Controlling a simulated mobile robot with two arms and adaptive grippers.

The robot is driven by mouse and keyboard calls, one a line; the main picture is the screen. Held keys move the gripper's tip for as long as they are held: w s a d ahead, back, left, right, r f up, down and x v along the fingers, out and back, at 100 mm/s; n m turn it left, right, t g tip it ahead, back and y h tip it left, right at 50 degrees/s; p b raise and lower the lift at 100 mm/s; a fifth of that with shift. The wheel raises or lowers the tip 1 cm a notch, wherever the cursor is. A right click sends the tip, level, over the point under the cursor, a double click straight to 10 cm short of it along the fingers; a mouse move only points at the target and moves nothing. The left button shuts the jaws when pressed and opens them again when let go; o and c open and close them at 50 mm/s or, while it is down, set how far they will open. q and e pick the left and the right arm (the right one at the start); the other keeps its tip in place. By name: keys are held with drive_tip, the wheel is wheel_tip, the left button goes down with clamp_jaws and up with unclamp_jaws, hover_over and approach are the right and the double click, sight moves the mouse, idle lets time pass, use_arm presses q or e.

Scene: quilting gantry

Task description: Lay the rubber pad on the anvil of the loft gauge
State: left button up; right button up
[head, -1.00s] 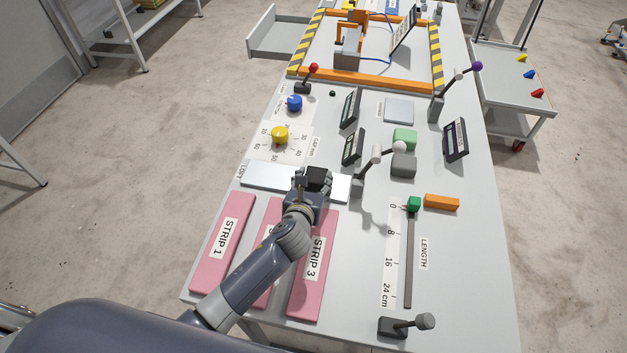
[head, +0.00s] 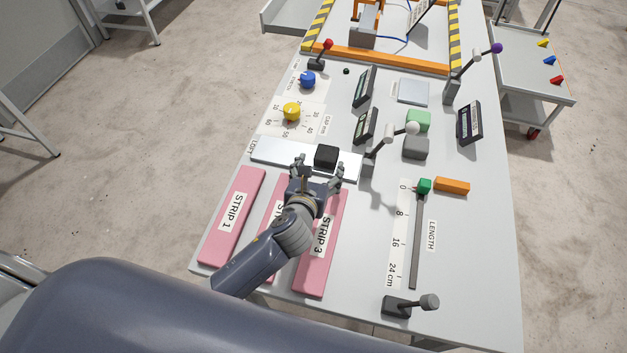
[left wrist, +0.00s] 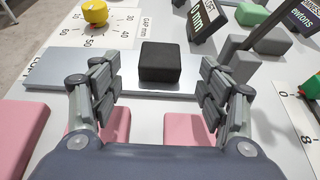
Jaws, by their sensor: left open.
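A black block (head: 326,156), which looks like the rubber pad, lies flat on the silver plate (head: 275,152) marked LOFT, the anvil of the loft gauge. In the left wrist view the black block (left wrist: 160,62) stands just beyond my fingers, with the plate (left wrist: 60,70) showing on both sides of it. My left gripper (head: 317,172) is open and empty, its fingers spread wide on the near side of the block, and a gap shows between them and it. My right gripper is in neither current view.
Pink strips (head: 232,215) lie before the plate. A white-knobbed lever (head: 390,145) and a small display (head: 365,126) stand close at its right end. Grey (head: 415,149) and green (head: 418,121) blocks lie farther right.

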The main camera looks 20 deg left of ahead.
use_arm(q)
drive_tip(key=v, duration=0.6)
drive_tip(key=shift+s+r, duration=0.15)
drive_tip(key=shift+s, duration=0.05)
idle(0.4)
